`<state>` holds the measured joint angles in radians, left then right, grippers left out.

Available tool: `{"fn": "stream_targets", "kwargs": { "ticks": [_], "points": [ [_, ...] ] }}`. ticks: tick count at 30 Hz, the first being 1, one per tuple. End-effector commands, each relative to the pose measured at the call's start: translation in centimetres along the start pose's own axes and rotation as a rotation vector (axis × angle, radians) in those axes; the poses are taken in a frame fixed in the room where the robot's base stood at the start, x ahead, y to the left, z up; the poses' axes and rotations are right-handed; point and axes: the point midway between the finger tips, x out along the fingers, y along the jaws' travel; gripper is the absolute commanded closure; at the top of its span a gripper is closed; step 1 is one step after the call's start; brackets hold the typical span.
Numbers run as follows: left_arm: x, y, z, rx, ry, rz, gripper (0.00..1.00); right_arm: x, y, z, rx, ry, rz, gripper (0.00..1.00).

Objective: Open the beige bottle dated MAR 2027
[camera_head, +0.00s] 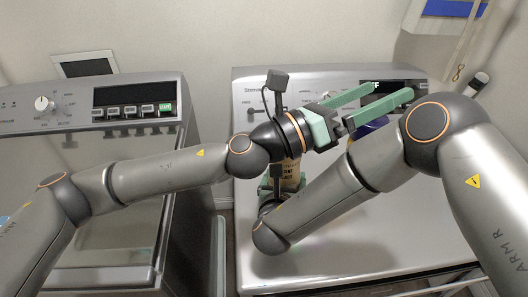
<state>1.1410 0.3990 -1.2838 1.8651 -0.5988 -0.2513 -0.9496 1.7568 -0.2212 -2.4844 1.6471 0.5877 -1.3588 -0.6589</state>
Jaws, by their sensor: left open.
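A beige bottle (291,176) stands on the right-hand washer top, near its left side. Its upper part is hidden behind my left wrist, and only part of its dark label print shows; I cannot read a date. My left gripper (391,92) has green fingers, spread open and empty, pointing right above the back of the washer, past the bottle. My right arm reaches from the right and folds back left. Its gripper (266,187) is at the beige bottle, mostly hidden, so I cannot tell whether it grips it.
A bottle with a blue-purple part (369,128) stands behind my arms, partly hidden. The right washer top (360,240) is clear at the front. Another washer (110,105) stands at left, with a narrow gap between the two. A blue-and-white box (447,9) hangs upper right.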

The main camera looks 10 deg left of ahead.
Motion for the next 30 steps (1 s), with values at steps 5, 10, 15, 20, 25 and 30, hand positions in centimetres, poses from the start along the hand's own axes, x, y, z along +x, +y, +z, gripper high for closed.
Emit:
{"fn": "stream_targets", "kwargs": {
  "ticks": [5, 10, 15, 20, 25, 30],
  "points": [
    [-3.6, 0.7, 0.1, 0.130, -0.115, 0.167, 0.00, 0.0, 0.0, 0.1, 0.000, -0.002, 0.000, 1.00],
    [-7.8, 1.7, -0.1, 0.261, -0.140, 0.372, 0.00, 0.0, 0.0, 0.1, 0.000, -0.003, 0.000, 1.00],
    [-12.6, 2.6, -1.0, 0.377, -0.078, 0.571, 0.00, 0.0, 0.0, 0.1, 0.000, -0.003, 0.000, 1.00],
    [-16.1, 3.1, -1.9, 0.455, 0.013, 0.700, 0.00, 0.0, 0.0, 0.1, 0.001, -0.003, 0.000, 1.00],
    [-18.2, 3.3, -2.4, 0.500, 0.078, 0.764, 0.00, 0.0, 0.0, 0.1, 0.001, -0.003, 0.000, 1.00],
    [-17.8, 4.0, -2.4, 0.511, 0.093, 0.776, 0.00, 0.0, 0.0, 0.1, 0.001, -0.003, 0.000, 1.00]
  ]
}}
